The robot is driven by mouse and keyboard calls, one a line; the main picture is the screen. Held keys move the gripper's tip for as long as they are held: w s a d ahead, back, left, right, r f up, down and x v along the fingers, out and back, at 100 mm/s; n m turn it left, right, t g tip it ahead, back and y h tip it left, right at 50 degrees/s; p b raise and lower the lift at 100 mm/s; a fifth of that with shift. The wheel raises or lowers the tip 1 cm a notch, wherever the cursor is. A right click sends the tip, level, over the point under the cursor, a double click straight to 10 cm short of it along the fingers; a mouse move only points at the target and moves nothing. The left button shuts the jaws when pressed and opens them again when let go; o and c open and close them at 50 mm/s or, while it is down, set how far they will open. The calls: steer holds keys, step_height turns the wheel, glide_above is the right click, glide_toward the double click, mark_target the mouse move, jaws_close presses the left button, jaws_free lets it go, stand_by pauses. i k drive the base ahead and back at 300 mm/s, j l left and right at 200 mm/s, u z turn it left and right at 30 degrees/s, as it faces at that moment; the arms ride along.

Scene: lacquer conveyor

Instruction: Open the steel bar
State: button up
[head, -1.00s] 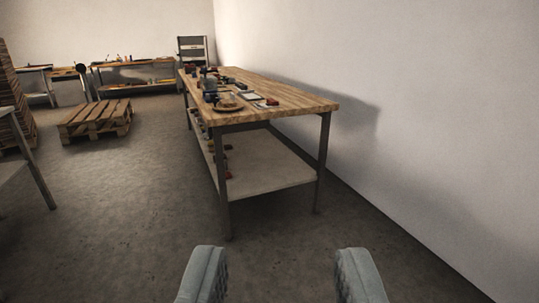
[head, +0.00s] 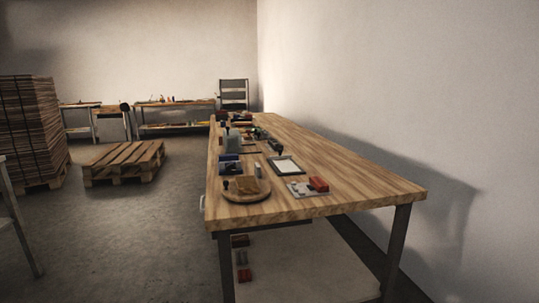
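My gripper is not in the head view now. I cannot pick out a steel bar for certain. A small pale metal piece (head: 202,204) shows at the left edge of the workbench (head: 350,185), just below the wooden top. It is too small to tell whether it is a handle or bar.
The bench carries a round wooden board (head: 247,195), a framed tablet-like item (head: 286,166), a red block (head: 319,184) and several tools. Its pale lower shelf (head: 300,265) holds small red pieces. A pallet (head: 124,160) and stacked boards (head: 30,125) stand left. Floor (head: 120,235) between is clear.

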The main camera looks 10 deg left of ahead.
mark_target(278, 157)
steer(key=i, duration=0.6)
steer(key=i+l+u, duration=0.15)
steer(key=i, duration=0.45)
steer(key=i+l, duration=0.1)
steer(key=i, duration=0.45)
steer(key=i+l+u, duration=0.1)
steer(key=i, duration=0.5)
